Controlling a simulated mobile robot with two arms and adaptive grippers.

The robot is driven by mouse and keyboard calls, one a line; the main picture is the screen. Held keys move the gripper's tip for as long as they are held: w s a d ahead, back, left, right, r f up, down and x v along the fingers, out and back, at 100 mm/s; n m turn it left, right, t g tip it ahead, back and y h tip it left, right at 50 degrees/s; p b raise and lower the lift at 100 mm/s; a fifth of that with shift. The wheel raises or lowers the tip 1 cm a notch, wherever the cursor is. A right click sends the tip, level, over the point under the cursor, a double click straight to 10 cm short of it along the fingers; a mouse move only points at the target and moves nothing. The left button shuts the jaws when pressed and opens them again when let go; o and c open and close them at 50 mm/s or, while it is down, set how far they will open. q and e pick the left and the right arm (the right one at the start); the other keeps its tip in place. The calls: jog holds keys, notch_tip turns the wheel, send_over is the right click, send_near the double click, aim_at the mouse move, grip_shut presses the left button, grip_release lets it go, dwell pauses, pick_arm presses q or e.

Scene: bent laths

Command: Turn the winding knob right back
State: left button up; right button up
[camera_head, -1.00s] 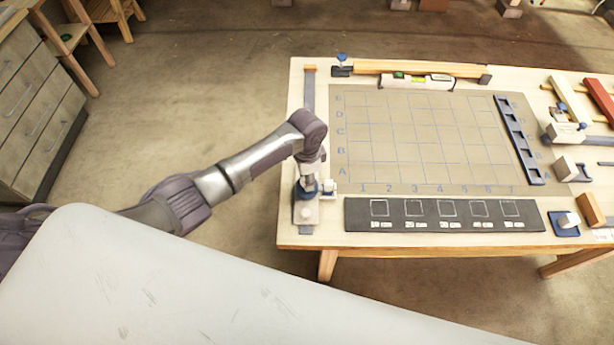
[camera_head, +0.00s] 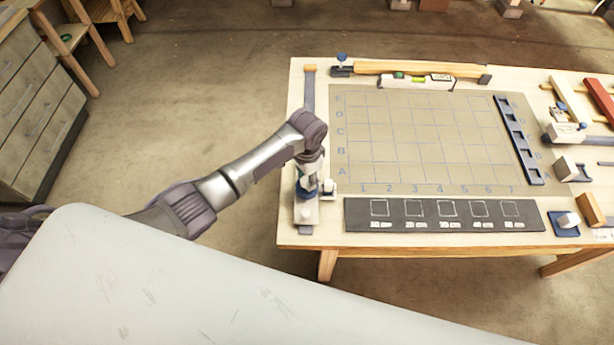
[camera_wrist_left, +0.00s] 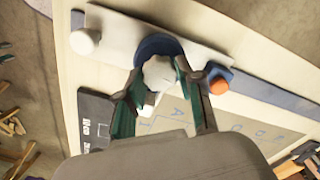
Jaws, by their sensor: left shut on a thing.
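The winding knob (camera_wrist_left: 158,72) is a pale, faceted knob in front of a dark blue round collar (camera_wrist_left: 155,45) on a pale block (camera_wrist_left: 115,35). My left gripper (camera_wrist_left: 160,88) is shut on it, one green-lined finger on each side. In the head view the left gripper (camera_head: 309,186) is at the pale fixture (camera_head: 306,212) on the table's left front corner, and the arm partly hides the knob there. My right gripper is not in view.
The wooden table (camera_head: 420,240) carries a lettered and numbered grid board (camera_head: 420,140) and a black strip with marked squares (camera_head: 445,215) right of the fixture. A wooden bar and white level (camera_head: 415,82) lie at the back. Several blocks and clamps crowd the right side.

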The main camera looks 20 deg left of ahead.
aim_at(307, 180)
pick_arm(q)
jog(key=o, duration=1.2)
jog(key=shift+c, duration=0.2)
jog(key=shift+r, duration=0.1)
notch_tip(307, 180, up, 12)
